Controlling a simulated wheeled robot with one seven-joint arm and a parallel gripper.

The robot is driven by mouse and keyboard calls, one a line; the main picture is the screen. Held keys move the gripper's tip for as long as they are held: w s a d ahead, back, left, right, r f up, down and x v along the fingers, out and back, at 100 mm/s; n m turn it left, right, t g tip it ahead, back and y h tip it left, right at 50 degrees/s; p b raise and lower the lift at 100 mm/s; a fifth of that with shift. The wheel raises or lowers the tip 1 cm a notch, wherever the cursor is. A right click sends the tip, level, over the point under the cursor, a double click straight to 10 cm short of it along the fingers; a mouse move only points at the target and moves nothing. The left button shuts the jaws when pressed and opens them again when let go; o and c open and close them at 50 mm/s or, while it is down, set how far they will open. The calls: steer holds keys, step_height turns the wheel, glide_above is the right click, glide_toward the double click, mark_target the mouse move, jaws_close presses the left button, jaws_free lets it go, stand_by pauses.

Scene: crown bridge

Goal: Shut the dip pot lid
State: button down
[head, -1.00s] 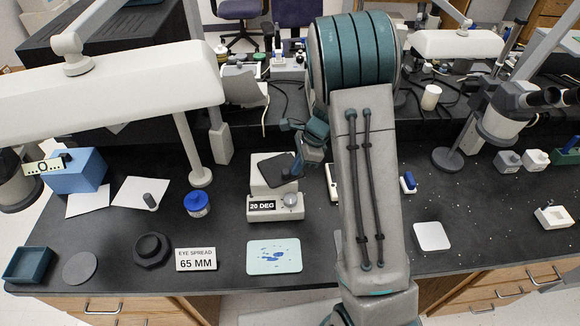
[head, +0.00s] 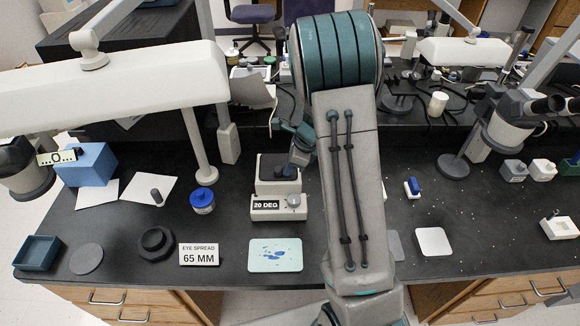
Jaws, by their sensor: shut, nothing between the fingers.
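The dip pot (head: 279,187) is a pale box on the black bench, behind a front unit with a "20 DEG" label (head: 266,205) and a round knob (head: 294,200).
A blue-capped jar (head: 202,200) stands left of the pot. An "EYE SPREAD 65 MM" sign (head: 199,255), a black round piece (head: 156,242) and a pale blue-spotted mat (head: 275,256) lie in front. A lamp post (head: 201,150) rises behind. My arm covers the bench at right.

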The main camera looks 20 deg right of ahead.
steer(key=d, duration=0.1)
steer(key=s+d, duration=0.1)
steer(key=s+d+r, duration=0.1)
steer(key=d, duration=0.1)
steer(key=shift+s, duration=0.1)
steer(key=v, duration=0.9)
steer(key=s+a+r+n+h, duration=0.2)
steer(key=s+a+r+n, duration=0.2)
steer(key=s+n, duration=0.6)
steer(key=s+a+r+n+t+h, duration=0.1)
steer(key=s+a+r+n, duration=0.3)
steer(key=s+n, duration=0.7)
steer(key=shift+s+a+r+n+h+b, duration=0.35)
steer(key=shift+a+n+h, duration=0.2)
steer(key=shift+n, duration=0.35)
